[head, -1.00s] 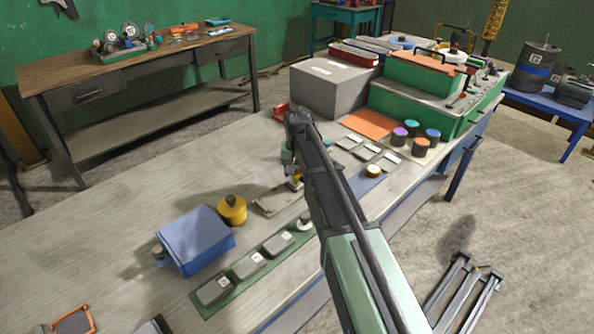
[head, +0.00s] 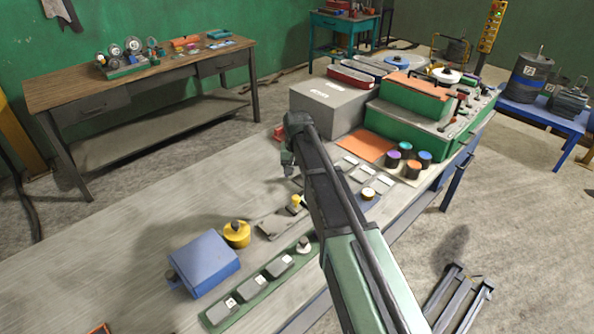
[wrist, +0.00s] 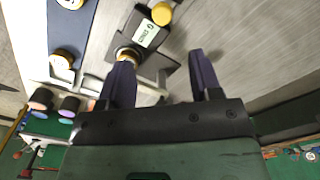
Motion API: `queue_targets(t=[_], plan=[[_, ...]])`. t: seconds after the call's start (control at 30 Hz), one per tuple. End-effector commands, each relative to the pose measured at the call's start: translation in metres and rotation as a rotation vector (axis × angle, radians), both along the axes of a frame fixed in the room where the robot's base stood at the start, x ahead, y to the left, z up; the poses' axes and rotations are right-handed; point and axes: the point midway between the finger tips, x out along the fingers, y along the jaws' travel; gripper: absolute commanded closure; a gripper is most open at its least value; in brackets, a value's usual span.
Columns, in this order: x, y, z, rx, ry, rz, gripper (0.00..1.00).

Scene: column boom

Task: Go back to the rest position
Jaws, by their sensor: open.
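My gripper (wrist: 161,62) is open, with its two dark fingers apart and nothing held between them in the wrist view. In the head view my gripper (head: 288,168) hangs above the long workbench (head: 130,262), partly hidden by my arm. A grey fixture plate (head: 277,226) with a yellow knob (head: 296,201) lies on the bench below it. In the wrist view the yellow knob (wrist: 161,13) and a small white label are beyond the fingertips, and the left finger overlaps a round yellow-rimmed part. Whether that finger touches it I cannot tell.
A grey box (head: 325,105) and a green case (head: 410,120) stand at the bench's far end. Several coloured cylinders (head: 413,170) stand near the right edge. A blue box (head: 205,262) and a yellow weight (head: 236,236) sit at the front left. The bench's left part is bare.

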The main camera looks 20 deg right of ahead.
Motion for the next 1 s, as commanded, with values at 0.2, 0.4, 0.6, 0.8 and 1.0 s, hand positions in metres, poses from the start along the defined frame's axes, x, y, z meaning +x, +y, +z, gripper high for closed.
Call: queue_targets(t=[0.2,0.4,0.6,0.8,1.0], plan=[[-0.059,0.004,-0.001,0.000,0.001,0.112,0.42],[-0.209,0.019,-0.001,0.000,0.002,0.256,0.42],[-0.260,0.026,-0.001,0.000,0.001,0.281,0.42],[-0.257,0.027,-0.001,0.000,0.002,0.283,0.42],[-0.256,0.027,-0.001,0.000,0.002,0.282,0.42]])
